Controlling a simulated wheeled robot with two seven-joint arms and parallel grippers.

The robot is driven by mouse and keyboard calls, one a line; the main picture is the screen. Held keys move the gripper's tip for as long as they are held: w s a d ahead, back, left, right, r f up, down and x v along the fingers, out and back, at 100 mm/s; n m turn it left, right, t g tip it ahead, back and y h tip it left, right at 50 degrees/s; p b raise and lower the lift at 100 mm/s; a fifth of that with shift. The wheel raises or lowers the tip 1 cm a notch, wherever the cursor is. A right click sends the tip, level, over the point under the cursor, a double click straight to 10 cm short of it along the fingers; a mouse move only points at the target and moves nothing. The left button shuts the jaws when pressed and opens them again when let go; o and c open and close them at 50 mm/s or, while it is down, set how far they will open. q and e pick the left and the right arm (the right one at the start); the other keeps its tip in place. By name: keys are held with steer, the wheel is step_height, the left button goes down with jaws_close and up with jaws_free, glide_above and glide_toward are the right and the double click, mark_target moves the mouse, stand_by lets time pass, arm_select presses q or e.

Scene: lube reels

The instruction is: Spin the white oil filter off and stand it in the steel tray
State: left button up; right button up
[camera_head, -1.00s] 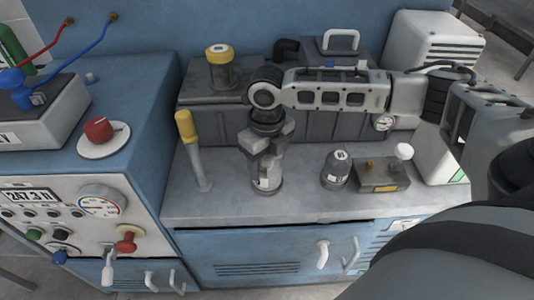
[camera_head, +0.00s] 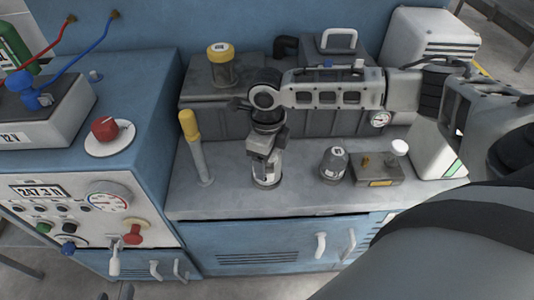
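The white oil filter (camera_head: 266,179) is upright, white-sided with a dark mark, near the middle of the grey steel surface. My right gripper (camera_head: 265,153) points down over it from above. Its fingers overlap the filter's upper part and hide it, and I cannot tell whether they press on it. A flat grey steel surface (camera_head: 225,198) with a low front edge lies under it; I cannot tell whether this is the steel tray. Small grey tips (camera_head: 129,292) at the bottom edge may be my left gripper, mostly out of frame.
A yellow-topped post (camera_head: 196,150) stands left of the filter. A grey capped cylinder (camera_head: 334,163) and a block with a white knob (camera_head: 379,170) stand to the right. A yellow-capped jar (camera_head: 221,65) is behind. A control panel (camera_head: 85,205) is at left. The front strip is clear.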

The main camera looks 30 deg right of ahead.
steer(key=shift+o, duration=1.2)
arm_select(q)
steer(key=a+p, duration=0.1)
steer(key=p, duration=0.3)
steer(key=s+a+f+g+y+p, duration=0.1)
steer(key=p, duration=0.3)
steer(key=shift+f+m, duration=0.15)
steer(key=shift+m, duration=0.15)
arm_select(e)
step_height(320, 180, up, 21)
